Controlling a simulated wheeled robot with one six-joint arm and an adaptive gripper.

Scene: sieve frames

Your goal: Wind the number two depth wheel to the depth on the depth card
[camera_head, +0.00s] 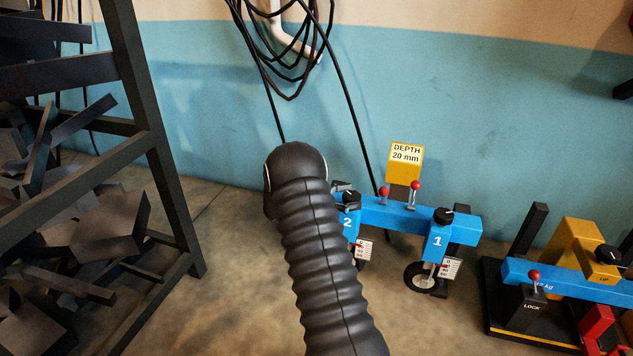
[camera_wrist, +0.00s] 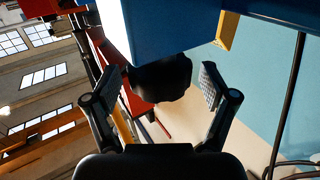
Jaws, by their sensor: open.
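The yellow depth card (camera_head: 405,154) reads "DEPTH 20 mm" and stands above the blue bar (camera_head: 393,216). The blue number 2 unit (camera_head: 348,223) is partly hidden behind my arm. Its black knob (camera_head: 352,201) also shows in the wrist view (camera_wrist: 162,79). Its white scale (camera_head: 364,249) is too small to read, and its ground wheel is mostly hidden. My gripper (camera_wrist: 160,84) is open, with one finger on each side of the knob. Gaps show between the fingers and the knob. In the head view, only a bit of the gripper shows beside the knob.
The number 1 unit (camera_head: 437,243), with its own black knob (camera_head: 444,215), is to the right. Two red-ball levers (camera_head: 415,186) rise from the bar. A dark rack of metal scrap (camera_head: 150,150) stands left. A weighing stand (camera_head: 560,280) is at right.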

